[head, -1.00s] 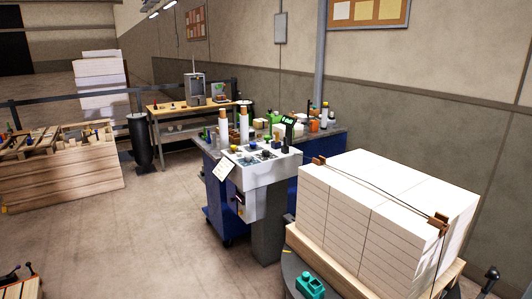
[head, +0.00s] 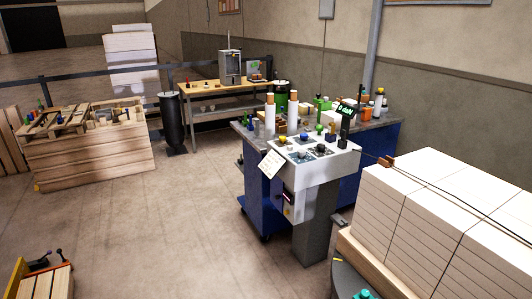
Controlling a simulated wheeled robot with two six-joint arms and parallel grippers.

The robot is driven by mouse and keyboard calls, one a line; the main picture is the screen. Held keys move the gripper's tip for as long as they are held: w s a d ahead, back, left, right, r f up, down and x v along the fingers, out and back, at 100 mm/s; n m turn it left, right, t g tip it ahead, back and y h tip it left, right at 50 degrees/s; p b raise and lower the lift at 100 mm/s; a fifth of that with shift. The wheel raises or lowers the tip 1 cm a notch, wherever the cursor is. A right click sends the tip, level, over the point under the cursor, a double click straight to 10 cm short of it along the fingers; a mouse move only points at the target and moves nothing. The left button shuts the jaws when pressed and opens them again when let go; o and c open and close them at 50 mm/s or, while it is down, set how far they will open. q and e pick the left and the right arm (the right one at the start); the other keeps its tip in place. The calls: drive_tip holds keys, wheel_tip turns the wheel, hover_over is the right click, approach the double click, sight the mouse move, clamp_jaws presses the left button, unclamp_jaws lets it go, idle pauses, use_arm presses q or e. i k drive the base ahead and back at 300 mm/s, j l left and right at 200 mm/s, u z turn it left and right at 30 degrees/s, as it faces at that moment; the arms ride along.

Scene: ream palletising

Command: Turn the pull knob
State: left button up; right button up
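A white control console (head: 330,171) on a grey pedestal stands right of centre in the head view. Its sloping top carries several small knobs, among them a yellow one (head: 282,139), a blue one (head: 304,137) and dark ones (head: 320,149). They are too small for me to tell which is the pull knob or how it is turned. A small green-lit display (head: 346,107) stands on a post at the console's back. A paper sheet (head: 271,164) hangs at its left edge. Neither of my grippers is in view.
A wrapped stack of white reams (head: 410,220) on a pallet stands close to the console's right. A blue workbench (head: 262,190) with bottles and tubs is behind it. A wooden crate (head: 85,160) stands at left.

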sight(321, 147)
drive_tip(key=i+j, duration=0.2)
drive_tip(key=i+l, duration=0.15)
drive_tip(key=i, duration=0.35)
drive_tip(key=i+l, duration=0.15)
drive_tip(key=i, duration=0.3)
